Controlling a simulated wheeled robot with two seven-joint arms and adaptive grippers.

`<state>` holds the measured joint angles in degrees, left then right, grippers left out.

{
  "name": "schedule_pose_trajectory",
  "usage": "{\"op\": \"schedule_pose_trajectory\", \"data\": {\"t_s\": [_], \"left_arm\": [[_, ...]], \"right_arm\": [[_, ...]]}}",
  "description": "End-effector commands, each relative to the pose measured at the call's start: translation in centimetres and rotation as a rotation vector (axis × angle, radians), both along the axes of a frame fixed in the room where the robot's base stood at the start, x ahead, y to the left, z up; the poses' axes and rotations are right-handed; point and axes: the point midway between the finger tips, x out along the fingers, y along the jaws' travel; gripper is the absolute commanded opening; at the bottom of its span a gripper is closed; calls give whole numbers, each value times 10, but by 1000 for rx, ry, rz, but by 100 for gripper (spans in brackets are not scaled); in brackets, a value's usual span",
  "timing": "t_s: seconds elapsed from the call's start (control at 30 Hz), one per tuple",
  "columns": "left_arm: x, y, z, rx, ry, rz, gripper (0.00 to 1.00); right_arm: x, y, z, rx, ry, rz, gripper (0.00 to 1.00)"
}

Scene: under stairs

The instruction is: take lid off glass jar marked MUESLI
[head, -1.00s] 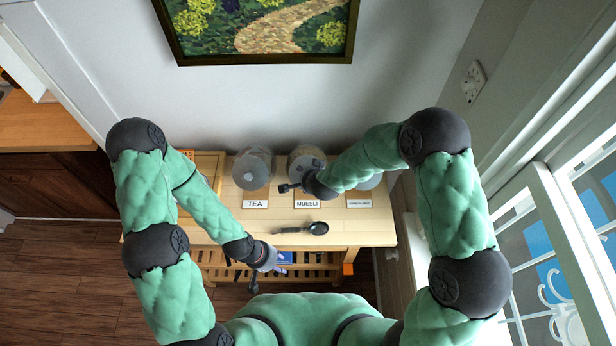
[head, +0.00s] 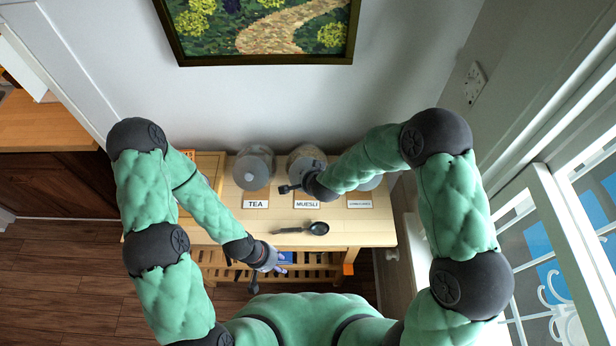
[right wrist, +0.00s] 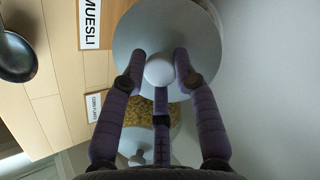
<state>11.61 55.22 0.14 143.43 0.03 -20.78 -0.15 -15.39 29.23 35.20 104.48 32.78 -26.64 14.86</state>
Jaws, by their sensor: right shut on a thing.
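The glass jar marked MUESLI (head: 301,156) stands on the table behind its MUESLI card (head: 307,201); my right arm hides part of it in the head view. In the right wrist view its round grey lid (right wrist: 130,42) has a pale knob. My right gripper (right wrist: 160,68) has its purple fingers around that knob and is shut on it. I cannot tell whether the lid is seated or slightly raised. My left gripper (head: 279,267) hangs low at the table's front edge, away from the jars; its finger opening is too small to judge.
The TEA jar (head: 254,168) stands to the left of the muesli jar. A third jar (right wrist: 151,116), holding yellowish flakes, stands on the other side, close by. A black pan (head: 318,228) lies on the table (head: 353,233) in front. The wall is close behind.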

Motion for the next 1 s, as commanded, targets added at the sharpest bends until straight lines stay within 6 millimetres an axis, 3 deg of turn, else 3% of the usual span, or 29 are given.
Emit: {"op": "schedule_pose_trajectory", "data": {"t_s": [1.0], "left_arm": [[0, 0, 9, 0, 0, 0, 40]], "right_arm": [[-15, 0, 15, 0, -3, 0, 0]]}}
